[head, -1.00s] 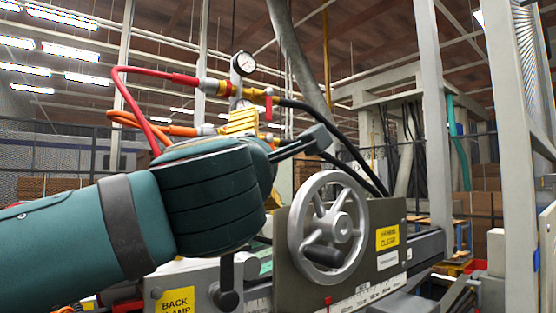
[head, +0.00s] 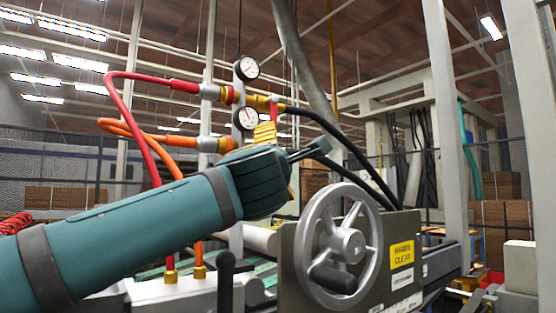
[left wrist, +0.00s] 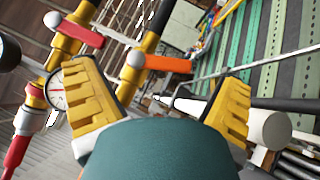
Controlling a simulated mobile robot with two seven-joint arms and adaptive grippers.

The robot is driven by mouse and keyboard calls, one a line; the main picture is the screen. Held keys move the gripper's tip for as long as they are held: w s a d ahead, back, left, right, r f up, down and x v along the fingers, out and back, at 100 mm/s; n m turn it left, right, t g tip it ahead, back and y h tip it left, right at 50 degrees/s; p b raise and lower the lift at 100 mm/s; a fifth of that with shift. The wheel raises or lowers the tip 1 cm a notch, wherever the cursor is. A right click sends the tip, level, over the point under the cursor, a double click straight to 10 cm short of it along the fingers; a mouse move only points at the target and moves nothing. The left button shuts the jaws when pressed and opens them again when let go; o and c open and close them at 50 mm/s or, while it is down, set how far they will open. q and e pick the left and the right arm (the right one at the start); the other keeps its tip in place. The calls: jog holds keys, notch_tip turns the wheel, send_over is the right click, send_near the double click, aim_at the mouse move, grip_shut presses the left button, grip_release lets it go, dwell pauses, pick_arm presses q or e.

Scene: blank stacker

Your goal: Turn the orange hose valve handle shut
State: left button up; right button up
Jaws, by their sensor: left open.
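The orange valve handle (left wrist: 168,64) shows in the left wrist view, ahead of my open left gripper (left wrist: 160,88). It sticks out to the right from a silver knob on a yellow pipe, at an angle to that pipe. The handle lies between the lines of the two yellow-padded fingers, with no contact visible. In the head view my left gripper (head: 290,142) is beside the lower valve fitting and hides the orange handle. The orange hose (head: 135,130) runs into that fitting from the left. My right gripper is not in view.
Two gauges (head: 247,68) stand by the pipes. A silver handwheel (head: 338,245) on a grey plate is below and right of my gripper. Black hoses (head: 335,130) run off right.

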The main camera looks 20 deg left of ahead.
pick_arm(q)
jog(key=shift+x, duration=1.4)
jog(key=shift+c, duration=0.2)
